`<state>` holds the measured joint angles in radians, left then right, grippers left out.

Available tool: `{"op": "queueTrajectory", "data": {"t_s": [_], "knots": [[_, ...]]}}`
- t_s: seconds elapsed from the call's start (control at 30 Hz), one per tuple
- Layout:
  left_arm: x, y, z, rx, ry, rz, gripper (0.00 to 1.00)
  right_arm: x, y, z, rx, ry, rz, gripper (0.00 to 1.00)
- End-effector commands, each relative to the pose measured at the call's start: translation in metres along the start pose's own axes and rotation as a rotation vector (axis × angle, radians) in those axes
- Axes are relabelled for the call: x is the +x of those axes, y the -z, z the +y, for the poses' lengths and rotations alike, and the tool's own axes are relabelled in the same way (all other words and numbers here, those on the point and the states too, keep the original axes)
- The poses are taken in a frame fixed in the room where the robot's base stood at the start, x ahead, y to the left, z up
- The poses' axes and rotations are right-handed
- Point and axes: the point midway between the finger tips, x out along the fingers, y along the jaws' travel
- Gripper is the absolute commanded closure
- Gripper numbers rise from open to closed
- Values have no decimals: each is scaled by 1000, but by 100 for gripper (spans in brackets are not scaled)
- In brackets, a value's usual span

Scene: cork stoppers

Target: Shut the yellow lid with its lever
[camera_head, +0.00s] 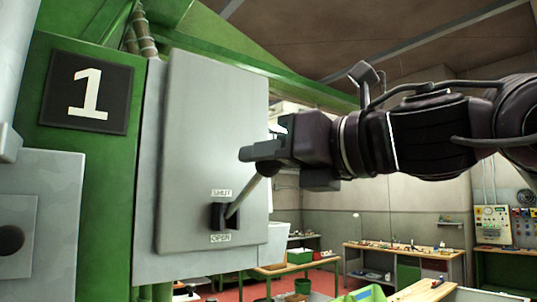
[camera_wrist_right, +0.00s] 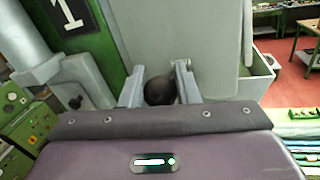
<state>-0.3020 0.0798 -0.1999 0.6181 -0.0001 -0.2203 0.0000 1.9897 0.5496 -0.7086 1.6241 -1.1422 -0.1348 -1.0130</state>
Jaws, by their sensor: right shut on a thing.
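The lever (camera_head: 240,199) comes out of a dark slot on a grey box (camera_head: 205,140). Its rod slants up and to the right, towards the SHUT label (camera_head: 221,193) side. The OPEN label (camera_head: 220,238) is below the slot. My right gripper (camera_head: 258,158) is shut on the lever's end in front of the box. In the right wrist view, the lever's dark round knob (camera_wrist_right: 160,91) sits between the two fingers of the right gripper (camera_wrist_right: 158,88). No yellow lid shows in either view. My left gripper is not in view.
A green machine panel with a black number 1 sign (camera_head: 89,92) stands left of the box. Workbenches (camera_head: 400,252) stand in the room behind, away from the lever.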

Motion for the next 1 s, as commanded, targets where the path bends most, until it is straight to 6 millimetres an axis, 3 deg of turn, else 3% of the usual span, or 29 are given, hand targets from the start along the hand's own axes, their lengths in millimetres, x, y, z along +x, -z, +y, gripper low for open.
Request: {"op": "queueTrajectory", "data": {"t_s": [0.07,0.1,0.23,0.57,1.0], "knots": [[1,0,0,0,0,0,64,2,6,0,-2,0,16,100],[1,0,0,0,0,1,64,2,6,0,-2,0,16,69],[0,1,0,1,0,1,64,2,5,0,-2,0,13,52],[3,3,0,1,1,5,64,-2,4,-1,-2,0,6,51],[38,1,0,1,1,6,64,-67,5,-1,-1,1,6,51]]}}
